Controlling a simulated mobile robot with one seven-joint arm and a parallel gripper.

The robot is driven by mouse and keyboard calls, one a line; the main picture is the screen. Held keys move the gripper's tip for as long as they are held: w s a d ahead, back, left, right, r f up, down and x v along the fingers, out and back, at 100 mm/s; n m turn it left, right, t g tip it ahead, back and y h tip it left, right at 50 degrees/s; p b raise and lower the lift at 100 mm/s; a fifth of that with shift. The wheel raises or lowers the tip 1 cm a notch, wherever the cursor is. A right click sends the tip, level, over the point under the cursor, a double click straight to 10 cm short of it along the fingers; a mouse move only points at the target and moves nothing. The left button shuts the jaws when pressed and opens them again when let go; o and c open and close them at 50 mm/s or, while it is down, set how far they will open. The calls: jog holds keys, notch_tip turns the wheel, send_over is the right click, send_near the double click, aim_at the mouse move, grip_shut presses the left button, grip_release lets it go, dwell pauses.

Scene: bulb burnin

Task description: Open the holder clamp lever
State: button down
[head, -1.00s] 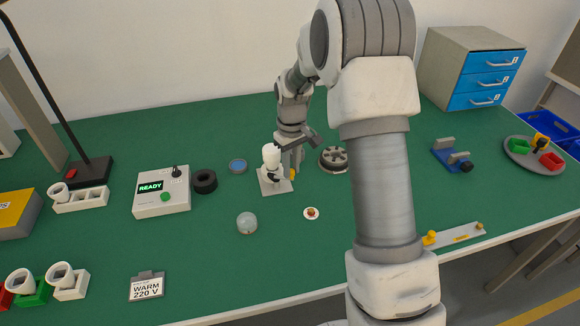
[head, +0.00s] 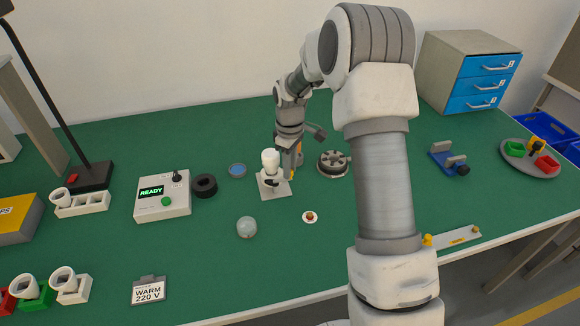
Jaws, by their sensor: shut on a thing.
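The holder (head: 274,190) is a white square base near the middle of the green table, with a dark clamp around the neck of a white bulb (head: 270,159) that stands upright in it. My gripper (head: 291,168) is down at the right side of the holder, pointing at the table. It is shut on the clamp lever (head: 292,175), of which only a little yellow shows. The fingers and wrist hide most of the lever, so its exact angle cannot be told.
A dark round dish (head: 333,163) stands close right of my gripper. A control box (head: 162,204) reading READY and a black ring (head: 204,186) are to the left.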

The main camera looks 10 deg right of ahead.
jog(key=c, duration=0.7)
grip_release()
notch_tip(320, 180, up, 18)
jog(key=shift+f+p, duration=0.25)
jog(key=shift+p, duration=0.75)
jog(key=shift+r, duration=0.1)
jog(key=s+a+r+m+t+p, duration=0.1)
jog(key=s+r+m, duration=0.1)
jog(key=s+r, duration=0.35)
jog(key=s+r+m+t, duration=0.2)
jog(key=s, duration=0.7)
jog(key=s+a+r+m+t+p, duration=0.15)
jog(key=s+r, duration=0.25)
jog(key=s, duration=0.4)
jog(key=s+m, duration=0.1)
jog(key=s, duration=0.1)
jog(key=s+f+m, duration=0.1)
jog(key=s, duration=0.2)
jog(key=s+f+m+t, duration=0.1)
jog(key=s, duration=0.2)
jog(key=shift+d+m, duration=0.15)
jog(key=shift+m, duration=0.2)
